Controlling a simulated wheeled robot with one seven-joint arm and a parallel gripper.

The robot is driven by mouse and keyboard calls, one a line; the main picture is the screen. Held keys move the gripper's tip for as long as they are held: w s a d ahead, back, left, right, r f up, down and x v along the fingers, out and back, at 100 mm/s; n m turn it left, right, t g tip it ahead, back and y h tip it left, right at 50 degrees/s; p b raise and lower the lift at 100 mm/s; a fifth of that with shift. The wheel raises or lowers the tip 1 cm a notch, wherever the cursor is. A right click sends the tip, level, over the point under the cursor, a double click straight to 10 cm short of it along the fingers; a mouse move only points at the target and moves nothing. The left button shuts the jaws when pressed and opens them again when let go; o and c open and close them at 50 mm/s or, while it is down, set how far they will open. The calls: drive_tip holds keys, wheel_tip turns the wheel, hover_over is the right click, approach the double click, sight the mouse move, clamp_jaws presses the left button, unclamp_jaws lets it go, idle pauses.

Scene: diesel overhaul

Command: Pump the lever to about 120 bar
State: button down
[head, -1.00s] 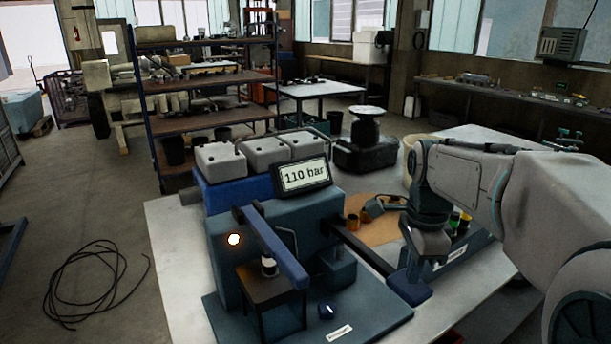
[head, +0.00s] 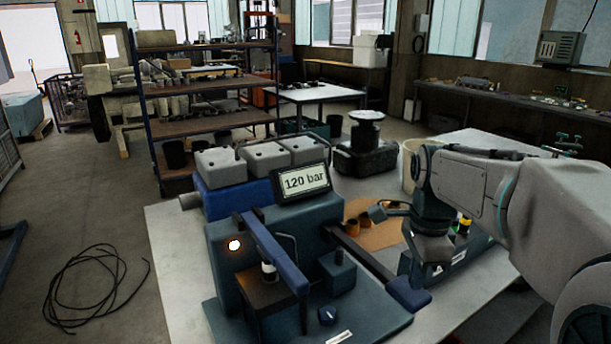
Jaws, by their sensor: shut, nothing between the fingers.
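The display (head: 304,182) on top of the blue-green test pump (head: 290,232) reads 120 bar. The pump lever is a dark bar with a blue grip (head: 408,294), sticking out from the pump's right side toward the front right. My gripper (head: 432,256) points down just behind and right of the grip, appearing apart from it. It is shut and empty; its fingers show poorly under the wrist.
A blue tray with a label (head: 458,258) lies beside my gripper. An orange-brown mat (head: 376,236) with small cups (head: 358,223) lies behind the lever. Pale canisters (head: 267,156) stand behind the pump. The bench top (head: 475,290) is bare at the right front.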

wheel_tip(320, 180, up, 4)
drive_tip(key=p, duration=0.3)
idle(0.4)
idle(0.7)
drive_tip(key=s+f+n+t, duration=0.1)
drive_tip(key=s+f+n, duration=0.2)
drive_tip(key=s+n, duration=0.4)
drive_tip(key=s+f+n+t, duration=0.2)
drive_tip(key=s+f+n, duration=0.2)
drive_tip(key=s+n, duration=0.3)
drive_tip(key=shift+a+n, duration=0.25)
drive_tip(key=shift+n, duration=1.25)
